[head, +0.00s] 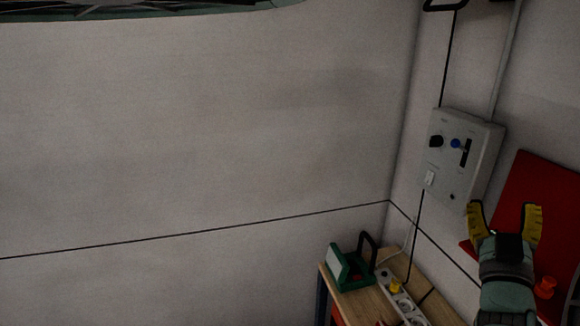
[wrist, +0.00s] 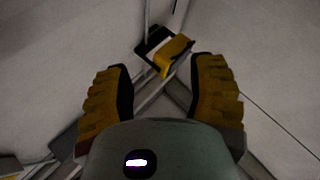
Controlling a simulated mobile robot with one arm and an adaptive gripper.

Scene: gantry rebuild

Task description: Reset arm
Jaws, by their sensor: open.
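My gripper (head: 505,216) is at the right of the head view, pointing up, with its two yellow fingers spread apart. It is in front of a red panel and just below a grey control box on the wall. In the wrist view my gripper (wrist: 162,92) shows both yellow fingers wide apart with nothing held between them. Beyond the fingertips, a yellow block-like thing with a black frame (wrist: 172,55) shows near a pale pole or conduit. I cannot tell exactly what it is or how far away it is.
The grey control box (head: 463,155) has knobs and a switch. A wooden bench (head: 360,304) below holds a green device (head: 349,268) and a white power strip (head: 403,305). The red panel (head: 530,200) is close behind my gripper. The left wall is bare.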

